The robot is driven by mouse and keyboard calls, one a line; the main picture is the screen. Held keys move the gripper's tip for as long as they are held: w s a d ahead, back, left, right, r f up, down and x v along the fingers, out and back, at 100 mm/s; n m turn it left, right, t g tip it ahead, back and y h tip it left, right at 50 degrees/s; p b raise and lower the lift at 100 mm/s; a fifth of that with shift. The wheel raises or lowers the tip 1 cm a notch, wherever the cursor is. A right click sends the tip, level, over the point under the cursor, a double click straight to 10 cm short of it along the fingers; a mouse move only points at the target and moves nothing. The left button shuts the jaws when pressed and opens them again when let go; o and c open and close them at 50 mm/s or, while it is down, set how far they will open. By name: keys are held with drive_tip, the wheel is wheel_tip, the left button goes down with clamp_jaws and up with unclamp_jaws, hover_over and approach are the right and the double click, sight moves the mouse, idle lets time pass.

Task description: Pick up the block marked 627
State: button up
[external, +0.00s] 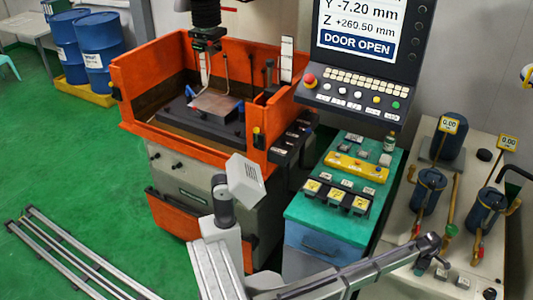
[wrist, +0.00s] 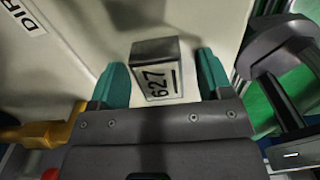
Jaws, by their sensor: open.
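The block marked 627 (wrist: 157,72) is a small grey block with a pale face bearing dark digits and a line beneath them. It is in the middle of the wrist view, on a light surface. My gripper (wrist: 160,80) has two teal fingers, open, one on each side of the block. Gaps show between the fingers and the block. In the external view, my arm reaches to the right bench (external: 400,271). Small grey blocks (external: 463,283) stand there near the arm's end; their marks are too small to read.
Blue pump-like units (external: 429,190) with brass pipes and gauges stand further back on the bench. In the wrist view, a yellow part (wrist: 40,133) is at left and a dark curved part (wrist: 282,45) at right. A white label reading "DIR" (wrist: 25,18) lies top left.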

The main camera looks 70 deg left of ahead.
drive_tip(key=shift+r, duration=0.1)
drive_tip(key=c, duration=1.3)
wheel_tip(320, 180, up, 10)
drive_tip(key=p, duration=1)
drive_tip(key=shift+r+p, duration=0.15)
drive_tip(key=shift+p, duration=0.2)
